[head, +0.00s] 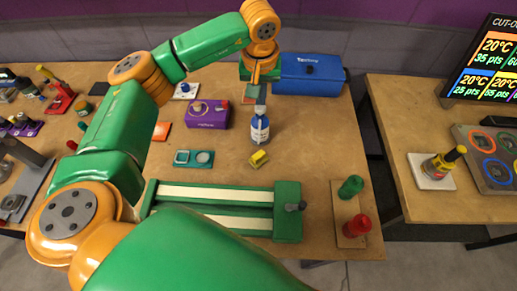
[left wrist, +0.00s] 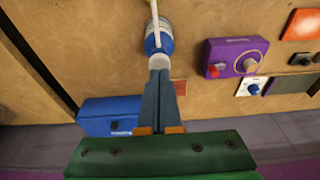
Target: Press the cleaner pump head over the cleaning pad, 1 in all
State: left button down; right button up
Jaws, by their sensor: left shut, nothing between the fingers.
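The cleaner bottle (head: 260,129) is blue with a pale label and stands upright on the table. It also shows in the left wrist view (left wrist: 158,38). My left gripper (head: 260,97) is shut and empty, its fingers pointing down over the bottle top. In the left wrist view the gripper fingertips (left wrist: 158,64) overlap the bottle's white top; I cannot tell whether they touch the pump head. A small yellow block (head: 259,158), perhaps the cleaning pad, lies just in front of the bottle. My right gripper is not in view.
A blue toolbox (head: 309,74) stands behind the bottle on the right. A purple box (head: 208,114) is to its left. A teal device (head: 194,158) and a green slot track (head: 287,212) lie nearer. Green and red pegs (head: 350,187) stand at the right front.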

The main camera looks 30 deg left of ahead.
pick_arm(q)
jog(key=shift+f+b, duration=0.8)
jog(key=shift+f, duration=0.35)
jog(key=shift+r, duration=0.1)
jog(key=shift+r+p, duration=1.25)
jog(key=shift+r, duration=0.15)
notch_tip(320, 180, up, 6)
jog(key=p, duration=0.5)
